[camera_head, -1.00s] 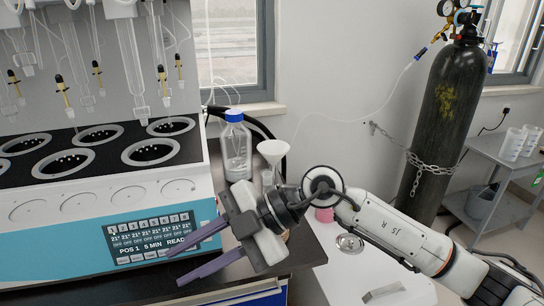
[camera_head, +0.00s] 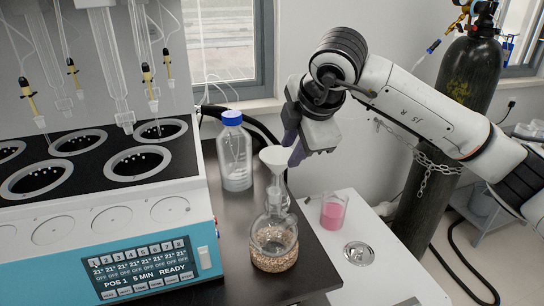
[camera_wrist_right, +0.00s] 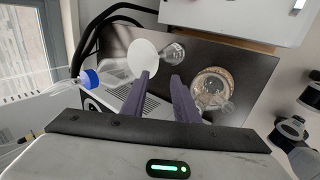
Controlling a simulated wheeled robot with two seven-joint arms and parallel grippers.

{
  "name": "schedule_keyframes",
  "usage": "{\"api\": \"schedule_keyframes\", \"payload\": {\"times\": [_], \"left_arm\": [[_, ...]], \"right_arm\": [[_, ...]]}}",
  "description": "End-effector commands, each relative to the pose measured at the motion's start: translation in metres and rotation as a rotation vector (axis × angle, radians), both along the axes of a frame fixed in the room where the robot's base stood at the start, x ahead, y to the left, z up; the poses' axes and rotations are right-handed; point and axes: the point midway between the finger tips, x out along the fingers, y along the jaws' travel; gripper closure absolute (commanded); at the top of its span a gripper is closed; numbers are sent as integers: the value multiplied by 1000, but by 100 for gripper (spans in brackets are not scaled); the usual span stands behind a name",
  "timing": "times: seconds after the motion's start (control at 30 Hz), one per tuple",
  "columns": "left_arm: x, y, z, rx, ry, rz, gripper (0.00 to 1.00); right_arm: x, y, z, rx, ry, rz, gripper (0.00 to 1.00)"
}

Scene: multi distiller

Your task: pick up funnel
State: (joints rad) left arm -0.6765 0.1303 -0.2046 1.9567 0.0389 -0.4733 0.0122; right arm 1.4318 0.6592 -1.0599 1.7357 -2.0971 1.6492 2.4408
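The funnel (camera_head: 274,168) is white and upright, wide mouth up. It appears to stand in a clear glass flask, partly hidden behind the flask with brown grains (camera_head: 274,245). My right gripper (camera_head: 294,148) is just behind and right of the funnel in the head view, fingers pointing down. In the wrist view its purple fingers (camera_wrist_right: 161,78) are apart with nothing between them. My left gripper is not in view.
A blue-capped bottle (camera_head: 234,150) stands left of the funnel, close by. The distiller (camera_head: 140,230) is at the left. A pink beaker (camera_head: 333,211) and a metal dish (camera_head: 359,253) are on the white surface at the right. A chained gas cylinder (camera_head: 462,90) stands behind.

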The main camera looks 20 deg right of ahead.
Motion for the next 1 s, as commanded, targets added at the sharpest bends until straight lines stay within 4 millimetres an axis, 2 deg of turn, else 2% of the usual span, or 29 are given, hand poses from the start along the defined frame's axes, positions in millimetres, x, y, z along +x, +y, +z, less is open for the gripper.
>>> {"api": "schedule_keyframes", "payload": {"times": [0.3, 0.43, 0.57, 0.8, 1.0], "left_arm": [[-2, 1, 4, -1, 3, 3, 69], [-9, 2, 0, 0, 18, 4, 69], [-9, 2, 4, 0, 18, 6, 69], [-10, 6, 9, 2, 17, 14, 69], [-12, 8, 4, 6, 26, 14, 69]], "right_arm": [[23, -1, -32, -4, 0, -11, 73], [29, -1, -40, -4, -3, -10, 73], [36, -1, -50, -5, 0, -11, 73], [56, 0, -78, -4, -2, -9, 73], [59, 0, -84, -4, -3, -9, 73]]}}
